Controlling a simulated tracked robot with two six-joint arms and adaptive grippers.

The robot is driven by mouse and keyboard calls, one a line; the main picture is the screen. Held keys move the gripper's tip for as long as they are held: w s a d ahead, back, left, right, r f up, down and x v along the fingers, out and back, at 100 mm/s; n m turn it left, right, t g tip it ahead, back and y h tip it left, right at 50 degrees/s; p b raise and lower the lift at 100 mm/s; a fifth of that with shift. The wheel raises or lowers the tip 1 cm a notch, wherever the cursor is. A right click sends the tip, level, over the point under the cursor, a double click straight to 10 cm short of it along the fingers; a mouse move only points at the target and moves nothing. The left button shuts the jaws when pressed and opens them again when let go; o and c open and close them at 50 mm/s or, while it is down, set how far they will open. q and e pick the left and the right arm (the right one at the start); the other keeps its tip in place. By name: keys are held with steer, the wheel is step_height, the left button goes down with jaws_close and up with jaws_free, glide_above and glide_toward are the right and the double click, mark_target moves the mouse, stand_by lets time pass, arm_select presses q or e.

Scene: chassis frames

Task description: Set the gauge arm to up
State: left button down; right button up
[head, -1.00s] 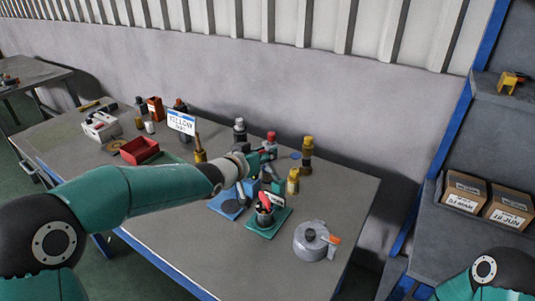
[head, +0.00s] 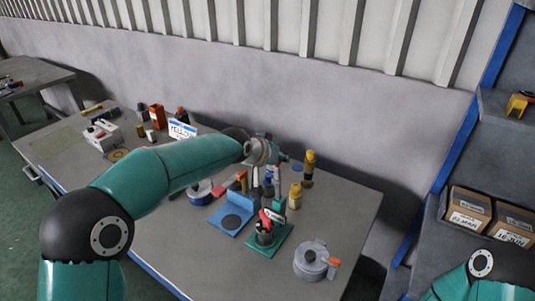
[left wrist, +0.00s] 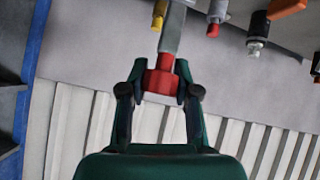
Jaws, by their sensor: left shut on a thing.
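The gauge stands on a green base plate (head: 283,237) in the head view. It has a dark round body and a red part on top. In the left wrist view, the gauge arm is a grey rod (left wrist: 171,35) with a red end (left wrist: 160,83). My left gripper (head: 282,160) is above the gauge and shut on that red end, which also shows between its fingertips in the wrist view (left wrist: 161,90). The wrist picture is upside down, and the rod looks roughly upright, red end uppermost. My right gripper is out of view.
A blue plate stand (head: 230,221) is just left of the gauge, and a grey round pot (head: 311,262) is to its right. Yellow bottles (head: 308,170) stand close behind. Boxes (head: 467,212) sit on the right shelf. The table front is fairly clear.

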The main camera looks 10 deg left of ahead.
arm_select(q)
steer(key=shift+w+r, duration=0.1)
steer(key=shift+r, duration=0.1)
stand_by(0.3)
steer(key=c, duration=0.9)
jaws_free()
steer(key=shift+a, duration=0.1)
steer(key=shift+o, duration=0.2)
steer(key=shift+s, duration=0.2)
steer(key=shift+f, duration=0.1)
steer(key=v, duration=1.1)
steer(key=shift+s+a+r, duration=0.15)
steer(key=shift+s+r, duration=0.1)
steer(key=shift+r, duration=0.05)
